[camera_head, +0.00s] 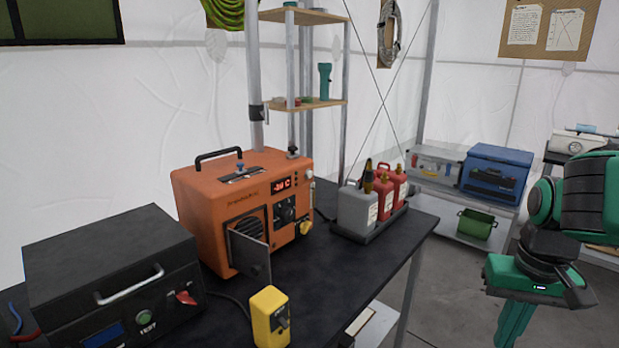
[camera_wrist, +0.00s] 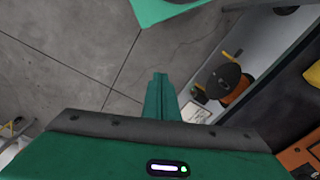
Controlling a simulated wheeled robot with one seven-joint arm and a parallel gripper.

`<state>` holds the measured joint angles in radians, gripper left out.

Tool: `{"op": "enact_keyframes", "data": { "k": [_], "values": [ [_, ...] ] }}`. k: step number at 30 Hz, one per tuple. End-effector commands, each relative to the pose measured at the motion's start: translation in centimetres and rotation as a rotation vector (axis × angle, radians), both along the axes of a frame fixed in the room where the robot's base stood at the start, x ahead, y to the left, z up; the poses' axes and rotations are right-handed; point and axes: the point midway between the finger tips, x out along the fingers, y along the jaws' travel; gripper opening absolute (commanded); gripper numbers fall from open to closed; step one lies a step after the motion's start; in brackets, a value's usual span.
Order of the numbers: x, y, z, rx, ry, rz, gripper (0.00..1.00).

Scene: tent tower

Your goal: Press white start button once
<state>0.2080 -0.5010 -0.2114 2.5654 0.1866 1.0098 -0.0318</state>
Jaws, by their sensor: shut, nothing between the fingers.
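An orange machine (camera_head: 205,205) with a lit red display (camera_head: 282,185) stands on the black workbench. A small whitish round control (camera_head: 308,174) sits at the upper right of its front panel; it is too small to tell whether it is the start button. A black dial (camera_head: 285,211) and an orange-yellow knob (camera_head: 305,227) sit below it. My gripper (camera_head: 512,328) hangs at the right, off the bench and well apart from the machine. Its green fingers are shut and empty, and they also show in the wrist view (camera_wrist: 159,85).
On the black workbench (camera_head: 340,285) are a black case (camera_head: 110,265) with a green button, a yellow device (camera_head: 270,318), and a tray of canisters (camera_head: 355,210). The machine's small front door (camera_head: 248,257) stands open. Shelves with a blue box (camera_head: 495,172) stand behind. Floor is clear right of the bench.

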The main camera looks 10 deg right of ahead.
Motion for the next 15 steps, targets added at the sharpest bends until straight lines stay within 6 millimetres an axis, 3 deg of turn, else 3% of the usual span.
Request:
{"op": "enact_keyframes", "data": {
  "k": [5, 8, 11, 15],
  "values": [
    [7.7, -1.5, -0.1, -0.114, -0.146, 0.143, 0.00],
    [13.7, -1.6, 0.3, -0.199, -0.270, 0.253, 0.00],
    [19.6, -0.9, 1.1, -0.279, -0.399, 0.363, 0.00],
    [27.5, 1.5, 2.7, -0.383, -0.589, 0.512, 0.00]
  ]
}}
